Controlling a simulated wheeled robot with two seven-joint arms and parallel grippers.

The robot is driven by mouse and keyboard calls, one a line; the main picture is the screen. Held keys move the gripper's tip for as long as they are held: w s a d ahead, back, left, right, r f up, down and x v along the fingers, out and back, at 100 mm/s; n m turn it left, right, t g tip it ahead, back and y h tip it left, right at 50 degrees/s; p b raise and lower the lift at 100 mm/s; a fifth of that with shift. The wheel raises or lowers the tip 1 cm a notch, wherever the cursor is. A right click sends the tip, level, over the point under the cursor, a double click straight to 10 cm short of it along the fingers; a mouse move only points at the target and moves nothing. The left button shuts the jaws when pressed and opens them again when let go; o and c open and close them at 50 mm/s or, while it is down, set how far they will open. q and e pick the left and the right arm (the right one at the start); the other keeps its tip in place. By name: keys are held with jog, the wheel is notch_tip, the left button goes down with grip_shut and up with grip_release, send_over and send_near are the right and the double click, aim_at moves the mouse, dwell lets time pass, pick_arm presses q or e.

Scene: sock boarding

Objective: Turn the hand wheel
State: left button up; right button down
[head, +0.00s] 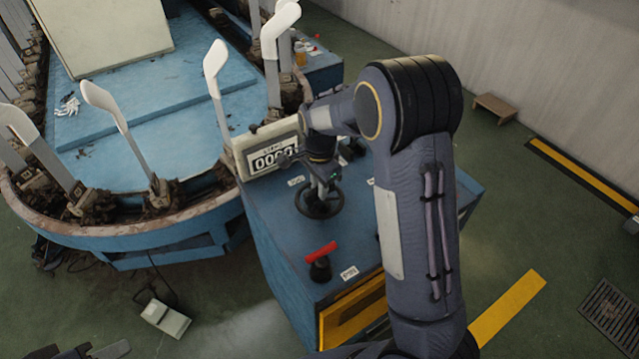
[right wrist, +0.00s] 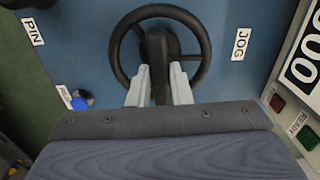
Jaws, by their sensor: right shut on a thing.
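The black hand wheel (head: 334,208) lies flat on top of the blue control cabinet (head: 275,235). In the right wrist view its round rim (right wrist: 207,45) and hub show, with a spoke running from the hub down toward my gripper. My right gripper (head: 321,186) reaches down onto the wheel from above. In the right wrist view its two pale fingers (right wrist: 159,76) stand on either side of that spoke, shut on the wheel. The near part of the rim is hidden by the gripper body.
A counter box (head: 270,157) stands behind the wheel. A red-handled lever (head: 321,252) stands at the cabinet's front. A JOG label (right wrist: 241,44) and a blue-tipped pin (right wrist: 78,102) flank the wheel. The boarding machine (head: 150,235) with upright white forms is left.

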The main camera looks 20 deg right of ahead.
dwell(0.3)
jog(key=c, duration=1.3)
grip_release()
notch_tip(320, 180, up, 8)
jog(key=shift+f, duration=0.1)
